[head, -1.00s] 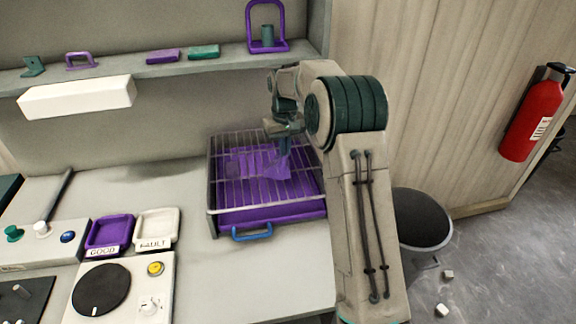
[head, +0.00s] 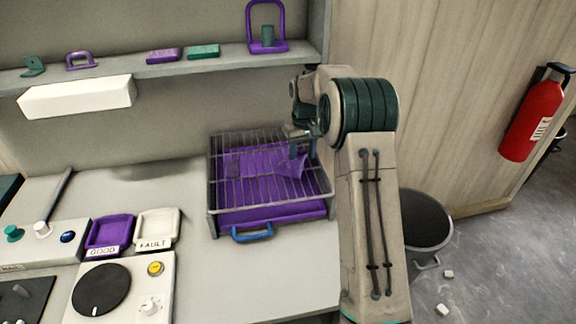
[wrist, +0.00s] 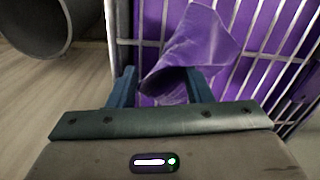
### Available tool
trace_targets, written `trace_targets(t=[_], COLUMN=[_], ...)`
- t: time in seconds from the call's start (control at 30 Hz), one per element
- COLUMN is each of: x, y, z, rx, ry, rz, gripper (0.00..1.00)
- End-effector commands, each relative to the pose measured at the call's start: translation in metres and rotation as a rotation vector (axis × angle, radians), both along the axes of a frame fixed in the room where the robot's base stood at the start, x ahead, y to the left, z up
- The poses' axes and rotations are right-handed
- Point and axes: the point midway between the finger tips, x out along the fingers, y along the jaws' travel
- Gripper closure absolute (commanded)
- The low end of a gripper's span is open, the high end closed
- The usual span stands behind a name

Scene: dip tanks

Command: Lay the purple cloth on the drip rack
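The purple cloth (head: 291,167) is on the wire drip rack (head: 212,203), toward its right side, with a raised, folded part near my gripper. In the wrist view the cloth (wrist: 201,48) curls up over the wires, and its near edge lies between or just beyond my fingers. My gripper (head: 300,150) is low over the right part of the rack. In the wrist view the two blue fingers of my gripper (wrist: 162,86) stand well apart, with no visible pinch on the cloth. Whether a finger touches the cloth is unclear.
A purple tray with a blue handle (head: 252,233) sits under the wires. A shelf (head: 120,70) with small parts runs above the bench. A GOOD tray (head: 109,233) and FAULT tray (head: 157,228) stand left. A grey bin (head: 425,225) is on the floor at right.

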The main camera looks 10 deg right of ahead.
Motion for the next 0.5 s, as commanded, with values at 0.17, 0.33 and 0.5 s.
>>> trace_targets(t=[0.17, 0.33, 0.5], x=[0.0, 0.0, 0.0], y=[0.0, -0.003, -0.009], z=[0.0, 0.01, 0.028], rx=[0.0, 0.0, 0.0], ry=[0.0, -0.001, -0.001], rz=[0.0, -0.001, 0.0], gripper=[0.55, 0.55, 0.55])
